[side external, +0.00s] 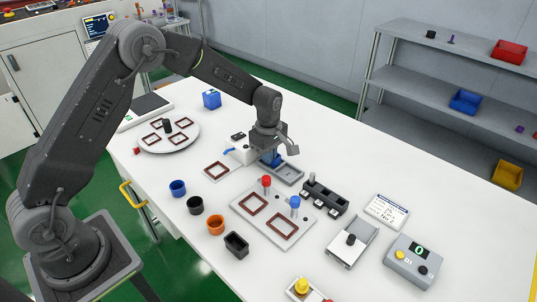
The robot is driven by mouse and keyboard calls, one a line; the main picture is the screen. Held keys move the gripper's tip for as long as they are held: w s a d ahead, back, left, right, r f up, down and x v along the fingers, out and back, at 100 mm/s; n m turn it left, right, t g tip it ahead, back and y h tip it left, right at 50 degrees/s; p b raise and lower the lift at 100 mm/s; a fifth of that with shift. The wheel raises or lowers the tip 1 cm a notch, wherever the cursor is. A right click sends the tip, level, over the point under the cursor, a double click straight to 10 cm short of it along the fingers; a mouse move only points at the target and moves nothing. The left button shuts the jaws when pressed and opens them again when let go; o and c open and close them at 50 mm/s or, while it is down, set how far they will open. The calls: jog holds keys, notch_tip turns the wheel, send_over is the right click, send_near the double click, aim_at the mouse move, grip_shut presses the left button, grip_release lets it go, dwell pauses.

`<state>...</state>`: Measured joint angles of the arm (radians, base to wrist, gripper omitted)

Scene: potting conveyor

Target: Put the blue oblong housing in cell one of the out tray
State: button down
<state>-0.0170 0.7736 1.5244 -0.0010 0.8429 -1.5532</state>
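A small blue piece (271,159), likely the blue oblong housing, is directly under my gripper (269,151) at the centre of the side external view. It is at the left end of a shallow grey tray (290,176). The gripper hides part of it, and I cannot tell whether it is held or resting in the tray. The fingers are too small and covered to show whether they are open or shut. No cell marking on any tray is readable, so I cannot tell which is cell one.
A plate with two brown frames (275,229) and red and blue knobs lies in front. A blue block (211,99) and a round turntable (169,148) are farther back.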

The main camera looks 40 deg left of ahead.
jog(key=shift+f, duration=0.1)
jog(key=shift+f, duration=0.1)
jog(key=c, duration=1.4)
grip_release()
jog(key=shift+o, duration=0.2)
notch_tip(320, 180, up, 13)
jog(key=shift+f, duration=0.2)
jog(key=s+r+m+t, duration=0.2)
jog(key=s+r+m, duration=0.3)
jog(key=s+r, duration=0.25)
jog(key=s+r+m+t, duration=0.1)
jog(key=s+m, duration=0.5)
jog(key=s, duration=0.5)
jog(key=s+r+m+t, duration=0.2)
jog(key=s+m, duration=0.5)
jog(key=s, duration=0.4)
jog(key=shift+s+d+t, duration=0.2)
jog(key=shift+d+t, duration=0.1)
jog(key=shift+d, duration=0.15)
